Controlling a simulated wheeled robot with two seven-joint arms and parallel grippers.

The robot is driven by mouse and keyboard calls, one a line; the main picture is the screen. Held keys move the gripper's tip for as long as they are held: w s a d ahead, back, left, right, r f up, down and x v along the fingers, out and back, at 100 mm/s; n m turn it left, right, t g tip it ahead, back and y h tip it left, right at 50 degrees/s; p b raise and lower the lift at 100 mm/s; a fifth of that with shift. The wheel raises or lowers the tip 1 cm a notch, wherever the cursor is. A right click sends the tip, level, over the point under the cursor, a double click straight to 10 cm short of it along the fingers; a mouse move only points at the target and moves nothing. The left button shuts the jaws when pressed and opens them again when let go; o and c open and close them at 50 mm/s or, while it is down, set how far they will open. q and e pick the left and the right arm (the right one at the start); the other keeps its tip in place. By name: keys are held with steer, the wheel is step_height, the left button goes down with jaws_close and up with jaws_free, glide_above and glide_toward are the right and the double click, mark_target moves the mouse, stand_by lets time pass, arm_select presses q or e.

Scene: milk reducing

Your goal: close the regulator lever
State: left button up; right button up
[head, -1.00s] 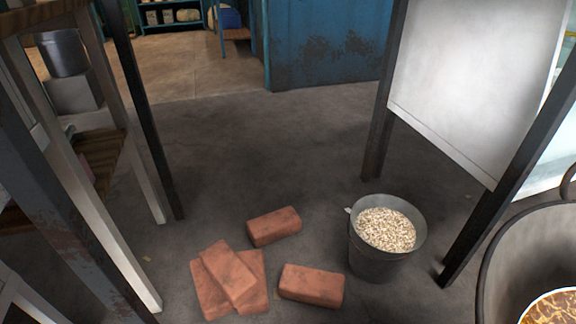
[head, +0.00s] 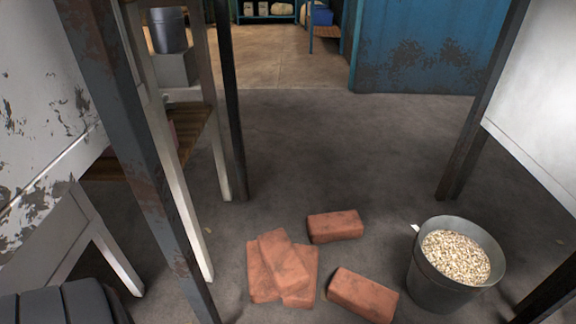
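No regulator lever can be made out in the head view. Neither of my grippers shows in the head view, so their state is hidden.
Several red bricks (head: 335,226) lie on the grey floor (head: 330,150), beside a metal bucket (head: 440,290) of pale pellets. A dark rusty post (head: 150,165) and white frame stand at left. A white panel (head: 540,110) stands at right. Open floor lies between.

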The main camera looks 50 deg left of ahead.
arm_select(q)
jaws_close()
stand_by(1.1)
